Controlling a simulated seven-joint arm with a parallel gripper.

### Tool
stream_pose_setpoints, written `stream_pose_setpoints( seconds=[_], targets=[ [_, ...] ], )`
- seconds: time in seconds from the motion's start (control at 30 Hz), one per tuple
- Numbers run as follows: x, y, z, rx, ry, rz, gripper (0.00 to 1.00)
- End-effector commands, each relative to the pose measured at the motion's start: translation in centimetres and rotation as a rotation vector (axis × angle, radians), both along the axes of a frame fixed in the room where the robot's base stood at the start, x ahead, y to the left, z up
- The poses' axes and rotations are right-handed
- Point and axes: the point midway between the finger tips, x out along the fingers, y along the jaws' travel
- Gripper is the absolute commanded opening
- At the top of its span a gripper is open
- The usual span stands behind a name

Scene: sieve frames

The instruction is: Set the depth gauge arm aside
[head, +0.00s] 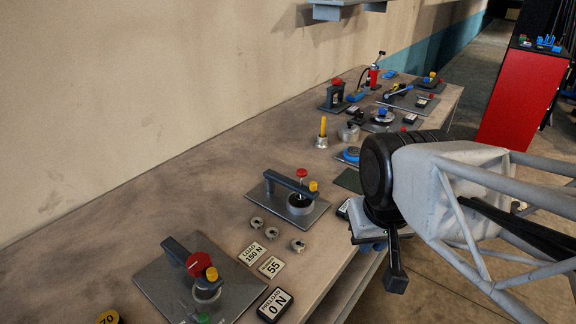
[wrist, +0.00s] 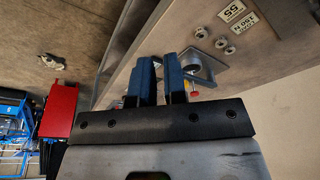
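Two grey base plates on the bench each carry a dark arm over a round metal cup, with red and yellow knobs. The middle one has a dark arm (head: 285,180) across its plate (head: 262,193); the nearer one has a dark arm (head: 180,252) on its plate (head: 160,283). I cannot tell which is the depth gauge arm. My gripper (wrist: 159,70) is open and empty, its two blue fingers apart in the wrist view. In the head view my gripper (head: 385,250) hangs by the bench's front edge, right of both plates. In the wrist view, the right finger partly hides a plate and its cup (wrist: 198,66).
Several metal rings (head: 257,222) and labelled plates (head: 271,267) lie between the fixtures. More tools and a red-knobbed stand (head: 337,96) fill the far bench. A red cabinet (head: 520,100) stands beyond. The bench's wall side (head: 150,215) is clear.

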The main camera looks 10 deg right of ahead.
Motion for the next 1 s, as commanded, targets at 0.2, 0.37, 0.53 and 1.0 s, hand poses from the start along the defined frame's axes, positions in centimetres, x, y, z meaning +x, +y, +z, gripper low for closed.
stream_pose_setpoints(
  seconds=[0.2, 0.37, 0.53, 1.0],
  targets=[
    [0.9, 0.0, 0.2, -0.002, 0.007, 0.015, 0.46],
    [2.7, 0.1, 0.5, -0.009, 0.023, 0.048, 0.48],
    [5.7, 0.3, 1.0, -0.018, 0.047, 0.103, 0.48],
    [14.9, 1.1, 0.8, -0.040, 0.117, 0.269, 0.48]
  ],
)
